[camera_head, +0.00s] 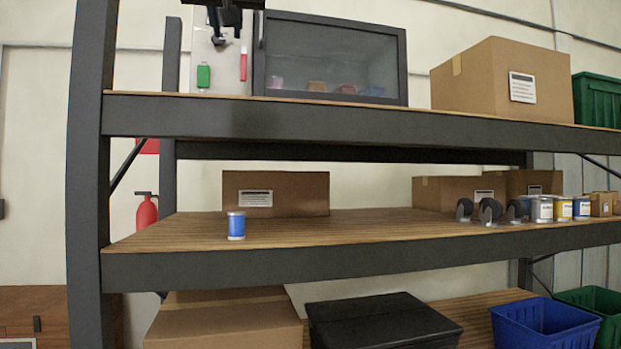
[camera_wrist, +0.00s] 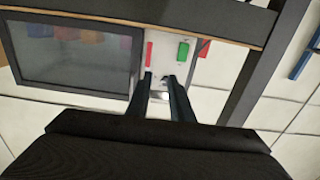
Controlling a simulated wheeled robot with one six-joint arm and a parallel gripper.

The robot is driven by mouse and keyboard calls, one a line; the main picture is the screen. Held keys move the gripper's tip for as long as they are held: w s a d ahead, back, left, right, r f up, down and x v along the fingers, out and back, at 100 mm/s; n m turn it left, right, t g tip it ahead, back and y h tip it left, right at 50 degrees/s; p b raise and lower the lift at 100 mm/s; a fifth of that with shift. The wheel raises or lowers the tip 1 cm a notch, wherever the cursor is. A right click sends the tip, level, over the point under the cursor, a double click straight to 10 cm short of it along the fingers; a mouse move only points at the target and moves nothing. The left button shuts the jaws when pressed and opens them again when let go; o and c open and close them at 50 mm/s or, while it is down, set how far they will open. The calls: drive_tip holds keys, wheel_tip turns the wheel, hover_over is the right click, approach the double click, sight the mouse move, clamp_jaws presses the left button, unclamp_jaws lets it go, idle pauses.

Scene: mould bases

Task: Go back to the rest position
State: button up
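My gripper (camera_head: 238,28) is at the top left of the head view, partly cut off by the frame edge, in front of a pale panel on the upper shelf. In the wrist view my gripper (camera_wrist: 160,77) shows two dark fingers with a gap between them; I see nothing held. A green object (camera_head: 203,76) and a red object (camera_head: 243,65) are on the panel. The red object (camera_wrist: 149,54) and green object (camera_wrist: 183,52) also show in the wrist view, beyond the fingertips. The fingers look apart from both.
A dark glass-fronted cabinet (camera_head: 333,62) stands right of the panel, with a cardboard box (camera_head: 490,85) further right. The shelf's dark upright (camera_head: 88,170) is at the left. A blue can (camera_head: 236,226) stands on the middle shelf, with free board around it.

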drive_tip(key=w+d+f+g+h, duration=0.1)
drive_tip(key=w+d+f+g, duration=0.2)
drive_tip(key=f, duration=0.9)
drive_tip(key=w+d+f+g+h, duration=0.1)
drive_tip(key=w+d+f+h, duration=0.3)
drive_tip(key=f, duration=0.8)
drive_tip(key=w+d+f+g+y, duration=0.1)
drive_tip(key=d+f+g, duration=0.3)
drive_tip(key=f, duration=0.8)
drive_tip(key=s+d+f+g+h, duration=0.1)
drive_tip(key=s+d+f, duration=0.1)
drive_tip(key=d+f, duration=0.6)
drive_tip(key=s+d+f+g, duration=0.2)
drive_tip(key=d+f, duration=0.2)
drive_tip(key=f, duration=0.7)
drive_tip(key=s+d+f+m+g, duration=0.1)
drive_tip(key=s+d+f+g, duration=0.1)
drive_tip(key=s+d+f, duration=0.2)
drive_tip(key=s+d+f+m+g, duration=0.1)
drive_tip(key=s+d+f, duration=0.3)
drive_tip(key=s+f, duration=0.6)
drive_tip(key=s+d+f+g, duration=0.3)
drive_tip(key=s+d+f, duration=0.1)
drive_tip(key=s+f, duration=0.4)
drive_tip(key=shift+s+d+m+y, duration=0.2)
drive_tip(key=shift+s+m+y, duration=0.1)
drive_tip(key=shift+m, duration=0.1)
drive_tip(key=shift+w+f, duration=0.1)
